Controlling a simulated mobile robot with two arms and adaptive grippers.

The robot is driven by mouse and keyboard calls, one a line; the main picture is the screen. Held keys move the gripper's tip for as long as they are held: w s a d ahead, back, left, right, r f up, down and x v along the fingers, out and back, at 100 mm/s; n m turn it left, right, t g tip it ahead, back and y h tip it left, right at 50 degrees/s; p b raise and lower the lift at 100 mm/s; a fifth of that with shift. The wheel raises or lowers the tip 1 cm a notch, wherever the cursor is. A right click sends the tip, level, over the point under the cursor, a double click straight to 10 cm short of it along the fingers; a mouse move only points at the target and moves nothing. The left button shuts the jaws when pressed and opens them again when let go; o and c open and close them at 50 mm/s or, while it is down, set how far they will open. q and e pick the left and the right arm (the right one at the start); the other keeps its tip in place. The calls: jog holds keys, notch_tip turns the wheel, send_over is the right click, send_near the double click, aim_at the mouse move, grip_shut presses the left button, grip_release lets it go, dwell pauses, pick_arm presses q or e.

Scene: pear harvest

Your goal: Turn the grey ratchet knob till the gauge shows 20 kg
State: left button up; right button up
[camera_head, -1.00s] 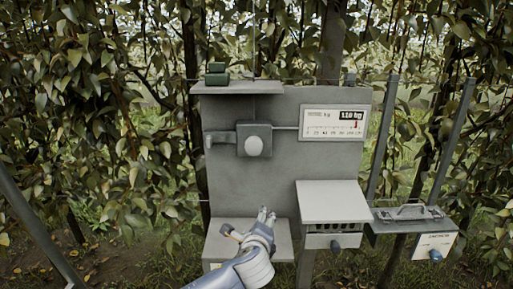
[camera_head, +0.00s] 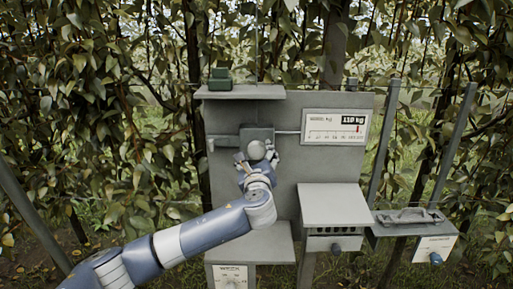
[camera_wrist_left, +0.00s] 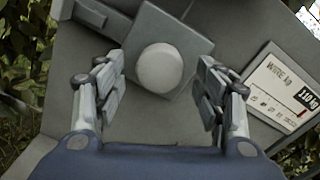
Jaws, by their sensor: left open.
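The grey ratchet knob (camera_head: 256,149) is a round pale cap on a square grey housing, on the upright grey panel. It also shows in the left wrist view (camera_wrist_left: 160,68). The gauge (camera_head: 335,127) is a white plate right of the knob; its dark readout appears to show 110 kg, with a red pointer near the scale's right end. It is partly visible in the left wrist view (camera_wrist_left: 285,93). My left gripper (camera_head: 256,160) is open in front of the knob, one finger on each side, with gaps visible in the wrist view (camera_wrist_left: 162,75). Whether the fingertips reach beside the knob is unclear.
A grey shelf (camera_head: 242,93) juts out above the knob, with a green object (camera_head: 219,78) on it. A sloped grey hood (camera_head: 334,204) and a side ledge with a handle (camera_head: 408,216) stand lower right. A lower grey shelf (camera_head: 262,246) lies under my arm.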

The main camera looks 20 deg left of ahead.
aim_at(256, 153)
pick_arm(q)
jog(key=shift+p+x, duration=0.4)
jog(key=shift+x, duration=1.6)
jog(key=shift+c, duration=0.3)
jog(key=c, duration=1)
